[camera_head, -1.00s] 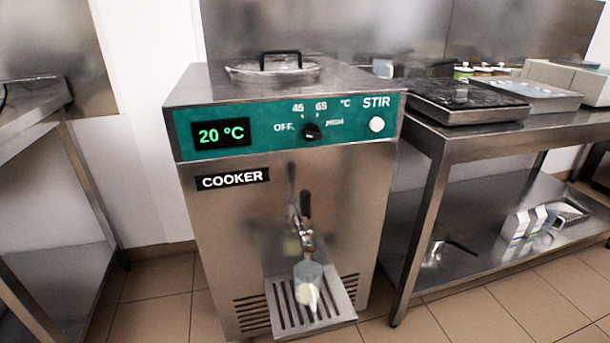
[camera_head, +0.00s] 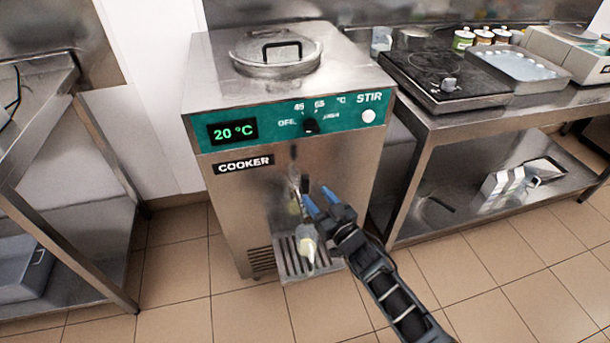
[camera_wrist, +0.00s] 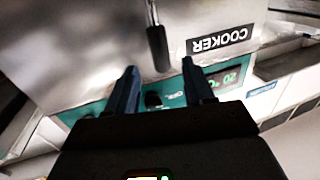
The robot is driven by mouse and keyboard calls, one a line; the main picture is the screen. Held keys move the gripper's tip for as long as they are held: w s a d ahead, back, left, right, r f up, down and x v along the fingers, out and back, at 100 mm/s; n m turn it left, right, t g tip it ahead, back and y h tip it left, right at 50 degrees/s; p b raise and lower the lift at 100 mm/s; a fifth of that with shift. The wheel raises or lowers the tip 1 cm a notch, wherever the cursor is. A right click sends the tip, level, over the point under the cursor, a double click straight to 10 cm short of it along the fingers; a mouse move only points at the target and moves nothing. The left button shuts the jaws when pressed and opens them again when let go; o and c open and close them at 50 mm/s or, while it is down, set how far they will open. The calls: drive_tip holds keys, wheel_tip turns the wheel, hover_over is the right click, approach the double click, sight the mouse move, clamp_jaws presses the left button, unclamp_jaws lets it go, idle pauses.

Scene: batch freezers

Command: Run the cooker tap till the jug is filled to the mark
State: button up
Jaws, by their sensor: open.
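The steel cooker (camera_head: 235,180) stands ahead, its display reading 20 °C. Its tap (camera_head: 296,190) is on the front, partly hidden by my gripper in the head view. In the wrist view the tap's black handle (camera_wrist: 157,48) lies across the gap between my fingertips, clear of both fingers in the picture; its depth between them I cannot tell. My gripper (camera_head: 320,200) is open, its blue fingers pointing at the tap. The small jug (camera_head: 308,243) stands on the drip tray below the tap, with something pale in or behind it. Its mark and fill level are too small to tell.
A slatted drip tray (camera_head: 290,262) juts from the cooker. To the right, a steel table (camera_head: 430,130) carries a hob (camera_head: 445,80), a shallow tray (camera_head: 515,65) and small jars. Another steel table (camera_head: 35,90) stands at the left. The tiled floor in front is clear.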

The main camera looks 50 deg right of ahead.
sight(308, 186)
drive_tip(key=shift+x, duration=3.6)
drive_tip(key=shift+c, duration=0.5)
clamp_jaws()
drive_tip(key=shift+f, duration=0.1)
